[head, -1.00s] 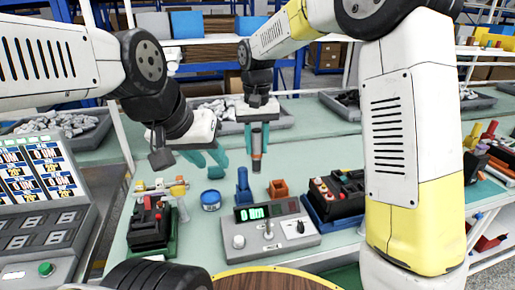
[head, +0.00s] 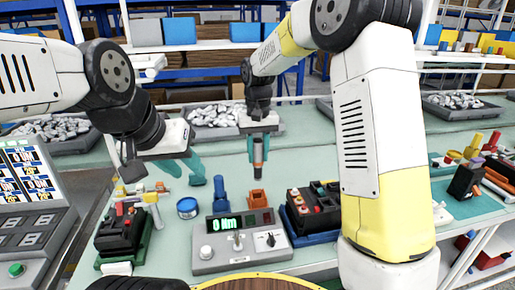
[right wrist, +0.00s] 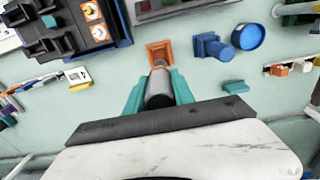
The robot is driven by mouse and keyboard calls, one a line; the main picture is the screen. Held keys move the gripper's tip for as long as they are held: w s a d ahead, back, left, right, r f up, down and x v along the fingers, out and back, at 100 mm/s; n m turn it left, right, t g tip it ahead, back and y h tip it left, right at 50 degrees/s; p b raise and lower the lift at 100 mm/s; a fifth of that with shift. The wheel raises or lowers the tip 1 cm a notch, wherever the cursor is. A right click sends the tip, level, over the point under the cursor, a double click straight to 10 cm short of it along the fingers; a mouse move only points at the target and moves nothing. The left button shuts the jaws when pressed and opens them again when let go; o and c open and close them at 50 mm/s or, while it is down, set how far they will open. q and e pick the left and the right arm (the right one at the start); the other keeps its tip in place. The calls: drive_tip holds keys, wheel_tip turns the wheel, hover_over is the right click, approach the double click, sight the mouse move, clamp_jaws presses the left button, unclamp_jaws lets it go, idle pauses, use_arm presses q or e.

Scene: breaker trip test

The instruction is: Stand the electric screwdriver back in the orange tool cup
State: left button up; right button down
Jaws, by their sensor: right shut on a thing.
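My right gripper (head: 258,143) is shut on the electric screwdriver (head: 259,158), a dark and grey cylinder with an orange-brown band, held upright above the table. The orange tool cup (head: 257,199) stands below it in the head view, with a gap between them. In the right wrist view the screwdriver (right wrist: 159,88) sits between the teal fingers (right wrist: 159,92), and its far end overlaps the near side of the square cup (right wrist: 158,50). My left gripper (head: 182,168) is open and empty, above the table to the left.
A blue holder (head: 220,201) and round blue tin (head: 187,208) stand left of the cup. A grey meter box (head: 240,240) is in front, and a black device on a blue base (head: 312,208) is at right. Another black device (head: 122,230) stands at left.

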sight(258, 177)
drive_tip(key=shift+f, duration=2.5)
drive_tip(key=shift+f, duration=2.75)
drive_tip(key=c, duration=1)
unclamp_jaws()
drive_tip(key=shift+o, duration=0.2)
wheel_tip(258, 177, up, 8)
drive_tip(key=shift+f, duration=0.1)
